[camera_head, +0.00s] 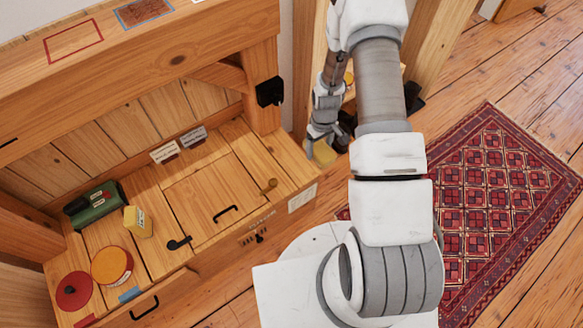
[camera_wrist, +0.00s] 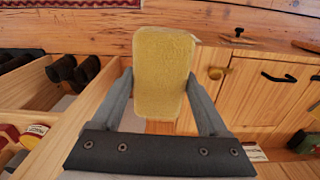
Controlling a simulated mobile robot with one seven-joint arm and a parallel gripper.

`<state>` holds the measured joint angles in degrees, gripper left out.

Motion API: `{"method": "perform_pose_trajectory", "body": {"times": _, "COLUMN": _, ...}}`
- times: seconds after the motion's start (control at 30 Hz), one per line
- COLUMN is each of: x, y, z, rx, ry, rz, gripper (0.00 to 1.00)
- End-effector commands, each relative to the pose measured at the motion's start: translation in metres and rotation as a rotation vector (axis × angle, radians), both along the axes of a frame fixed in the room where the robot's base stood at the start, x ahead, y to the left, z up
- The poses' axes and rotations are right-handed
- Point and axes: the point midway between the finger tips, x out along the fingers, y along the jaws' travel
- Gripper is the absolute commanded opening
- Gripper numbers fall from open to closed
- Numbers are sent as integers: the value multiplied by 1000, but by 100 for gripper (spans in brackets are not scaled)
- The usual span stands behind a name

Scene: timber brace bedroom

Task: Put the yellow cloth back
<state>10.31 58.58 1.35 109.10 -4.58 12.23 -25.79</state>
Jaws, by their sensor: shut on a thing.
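The yellow cloth (camera_wrist: 163,62) is a folded, rounded rectangular pad. In the wrist view it stands upright between the two fingers of my gripper (camera_wrist: 160,88), which is shut on its sides. In the head view, part of the cloth (camera_head: 323,152) shows below my gripper (camera_head: 322,134), just off the right end of the wooden bench. My arm hides some of the area around it.
A red outline (camera_head: 73,42) marks the upper beam. A patterned rug (camera_head: 500,200) lies on the floor at right.

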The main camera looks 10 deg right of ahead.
Motion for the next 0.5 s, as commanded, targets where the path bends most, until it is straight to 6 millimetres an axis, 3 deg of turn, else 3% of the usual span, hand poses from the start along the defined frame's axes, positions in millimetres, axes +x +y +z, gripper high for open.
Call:
{"method": "perform_pose_trajectory", "body": {"times": 0.03, "x": -1, "y": -2, "z": -18, "rx": 0, "ry": 1, "rz": 6, "gripper": 33}}
{"method": "perform_pose_trajectory", "body": {"times": 0.1, "x": -2, "y": -4, "z": -29, "rx": 0, "ry": 1, "rz": 16, "gripper": 33}}
{"method": "perform_pose_trajectory", "body": {"times": 0.3, "x": -2, "y": -4, "z": -45, "rx": -2, "ry": -1, "rz": 31, "gripper": 33}}
{"method": "perform_pose_trajectory", "body": {"times": 0.5, "x": 22, "y": 17, "z": -68, "rx": -2, "ry": -2, "rz": 38, "gripper": 33}}
